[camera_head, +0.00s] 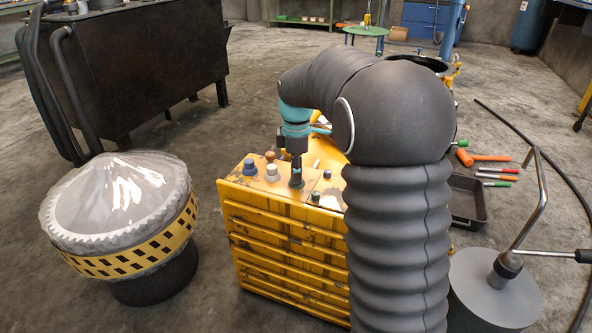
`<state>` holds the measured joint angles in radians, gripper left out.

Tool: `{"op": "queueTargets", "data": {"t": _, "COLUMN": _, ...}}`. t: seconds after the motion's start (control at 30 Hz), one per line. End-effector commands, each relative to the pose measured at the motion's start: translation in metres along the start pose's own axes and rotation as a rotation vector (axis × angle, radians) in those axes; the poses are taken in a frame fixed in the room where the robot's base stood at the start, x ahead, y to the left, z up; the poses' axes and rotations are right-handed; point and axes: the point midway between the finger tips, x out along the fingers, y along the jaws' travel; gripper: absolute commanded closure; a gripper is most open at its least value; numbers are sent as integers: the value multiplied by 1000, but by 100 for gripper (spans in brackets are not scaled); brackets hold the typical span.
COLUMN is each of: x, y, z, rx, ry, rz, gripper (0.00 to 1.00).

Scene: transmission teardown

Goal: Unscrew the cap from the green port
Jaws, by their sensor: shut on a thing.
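My gripper (296,180) points straight down at the top of the yellow ribbed housing (285,238). Its fingers are shut on a small dark cap, mostly hidden between them, at or just above the housing top. I cannot tell the colour of the port under it. A small dark green-topped fitting (315,196) stands to the right of my gripper, nearer the front edge. A blue cap (249,168), a tan cap (270,156) and a pale cap (272,171) stand to the left.
My dark sleeved arm hides the housing's right part. A plastic-covered drum (125,258) with a yellow-black band stands left. A black tray (466,200), an orange mallet (484,157) and several hand tools lie right. A grey round stand (497,295) with a bent rod is front right.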

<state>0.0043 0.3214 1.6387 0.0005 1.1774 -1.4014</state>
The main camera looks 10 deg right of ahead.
Motion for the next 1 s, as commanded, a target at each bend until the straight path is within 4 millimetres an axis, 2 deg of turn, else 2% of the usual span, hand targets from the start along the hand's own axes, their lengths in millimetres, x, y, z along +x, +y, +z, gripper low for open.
{"op": "queueTargets", "data": {"t": 0.03, "x": 7, "y": -2, "z": 2, "rx": -16, "ry": -5, "rz": -14, "gripper": 100}}
{"op": "queueTargets", "data": {"t": 0.27, "x": 6, "y": -2, "z": 2, "rx": -246, "ry": -4, "rz": -15, "gripper": 100}}
{"op": "queueTargets", "data": {"t": 0.3, "x": 7, "y": -2, "z": 2, "rx": -276, "ry": -4, "rz": -15, "gripper": 70}}
{"op": "queueTargets", "data": {"t": 0.4, "x": 8, "y": -2, "z": 2, "rx": -268, "ry": -4, "rz": -15, "gripper": 45}}
{"op": "queueTargets", "data": {"t": 0.67, "x": 4, "y": -1, "z": 1, "rx": -266, "ry": -2, "rz": -9, "gripper": 44}}
{"op": "queueTargets", "data": {"t": 0.7, "x": 4, "y": -1, "z": 0, "rx": -266, "ry": -2, "rz": -8, "gripper": 33}}
{"op": "queueTargets", "data": {"t": 0.77, "x": 4, "y": -1, "z": 0, "rx": -267, "ry": -2, "rz": -7, "gripper": 18}}
{"op": "queueTargets", "data": {"t": 1.0, "x": 2, "y": -1, "z": 0, "rx": -266, "ry": -1, "rz": -5, "gripper": 16}}
